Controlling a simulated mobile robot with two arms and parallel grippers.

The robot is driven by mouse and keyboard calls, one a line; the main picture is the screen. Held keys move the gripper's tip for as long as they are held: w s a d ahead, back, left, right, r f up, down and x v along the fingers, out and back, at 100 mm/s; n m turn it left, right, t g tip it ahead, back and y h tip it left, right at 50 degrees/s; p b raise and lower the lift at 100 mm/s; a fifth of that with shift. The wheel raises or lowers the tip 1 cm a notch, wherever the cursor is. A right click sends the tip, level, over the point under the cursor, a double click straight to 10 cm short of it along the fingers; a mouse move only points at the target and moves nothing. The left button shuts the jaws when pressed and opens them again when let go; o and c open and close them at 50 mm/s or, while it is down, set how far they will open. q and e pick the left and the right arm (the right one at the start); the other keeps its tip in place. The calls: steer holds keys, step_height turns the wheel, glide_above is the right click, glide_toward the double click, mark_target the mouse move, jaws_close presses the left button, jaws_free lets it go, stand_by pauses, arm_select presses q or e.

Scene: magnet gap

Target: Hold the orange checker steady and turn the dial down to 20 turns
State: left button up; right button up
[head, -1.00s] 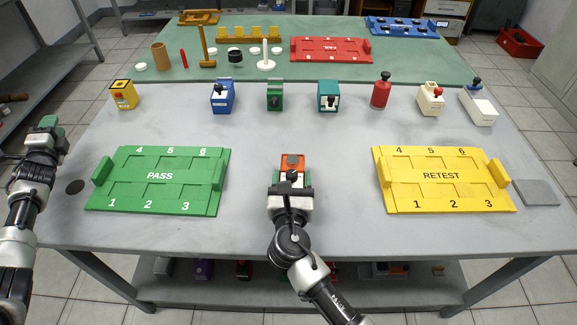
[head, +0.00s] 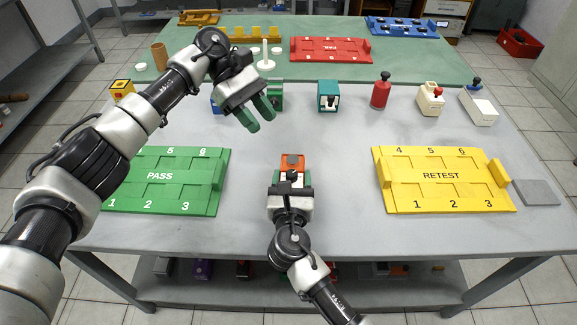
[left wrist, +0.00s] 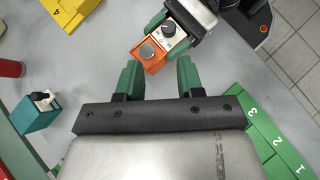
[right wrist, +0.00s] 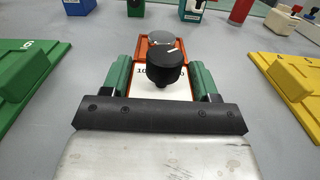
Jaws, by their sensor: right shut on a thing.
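The orange checker (head: 292,161) stands on the grey table between the two trays, with a round metal disc on its far end. The right wrist view shows its black dial (right wrist: 167,66) over a white printed face; the dial hides part of the numbers. My right gripper (head: 291,181) is shut on the checker's sides. My left gripper (head: 259,115) is open and empty, in the air beyond and to the left of the checker, fingers pointing down. In the left wrist view the checker (left wrist: 150,55) and its dial (left wrist: 168,29) lie just past the left fingertips.
The green PASS tray (head: 175,180) is at the left, partly behind my left arm. The yellow RETEST tray (head: 440,180) and a grey pad (head: 537,193) are at the right. A row of devices, including a teal one (head: 328,96) and a red one (head: 380,92), stands behind.

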mark_target(291, 172)
steer(key=shift+f, duration=0.1)
arm_select(q)
steer(key=shift+m+y, duration=0.3)
steer(key=shift+y, duration=0.3)
steer(key=x, duration=1.2)
steer(key=shift+s, duration=0.4)
steer(key=shift+c, duration=0.3)
steer(key=c, duration=0.6)
steer(key=shift+a, duration=0.1)
